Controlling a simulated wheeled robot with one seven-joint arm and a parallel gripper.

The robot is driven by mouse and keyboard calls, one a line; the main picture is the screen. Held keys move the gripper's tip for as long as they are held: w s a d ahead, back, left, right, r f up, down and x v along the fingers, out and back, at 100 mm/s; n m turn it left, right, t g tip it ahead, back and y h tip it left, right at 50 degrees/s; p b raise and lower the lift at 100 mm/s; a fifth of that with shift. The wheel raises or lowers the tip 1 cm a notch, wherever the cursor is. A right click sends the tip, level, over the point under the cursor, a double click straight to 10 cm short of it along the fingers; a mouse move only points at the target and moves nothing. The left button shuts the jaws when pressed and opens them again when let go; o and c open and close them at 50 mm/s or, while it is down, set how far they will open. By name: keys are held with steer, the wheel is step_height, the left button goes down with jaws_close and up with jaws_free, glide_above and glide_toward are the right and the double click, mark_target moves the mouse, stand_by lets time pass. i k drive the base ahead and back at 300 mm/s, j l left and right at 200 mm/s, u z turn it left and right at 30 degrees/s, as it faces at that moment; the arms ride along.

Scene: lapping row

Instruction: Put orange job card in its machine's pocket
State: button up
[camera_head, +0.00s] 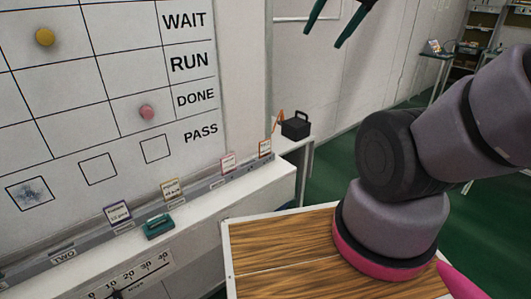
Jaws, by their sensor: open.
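A card with an orange border (264,148) stands upright at the far right end of the grey rail (198,190) below the whiteboard. It appears to be the orange job card; its print is too small to read. A pink card (228,162), a tan card (172,189) and a purple card (118,212) stand along the same rail to its left. A label reading TWO (63,257) is on the rail's left part; the other labels are unreadable. My gripper (326,35) is open and empty at the top edge, partly cut off, well above the cards.
A teal object (158,226) lies on the white ledge before the rail. A black handled box (296,126) stands beyond the rail's right end, beside a small orange item (279,120). A wood-grain top (285,250) is clear in front. The whiteboard (100,80) rises behind.

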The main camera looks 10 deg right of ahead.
mark_target(71, 267)
steer(key=u, duration=1.5)
steer(key=z, duration=1.5)
steer(key=i+l+u, duration=0.1)
steer(key=l, duration=0.2)
steer(key=i+l, duration=0.2)
steer(key=i+l+u, duration=0.15)
steer(key=l, duration=0.25)
steer(key=i+l, duration=0.15)
steer(key=l, duration=0.15)
steer(key=i+l+u, duration=0.15)
steer(key=l, duration=0.2)
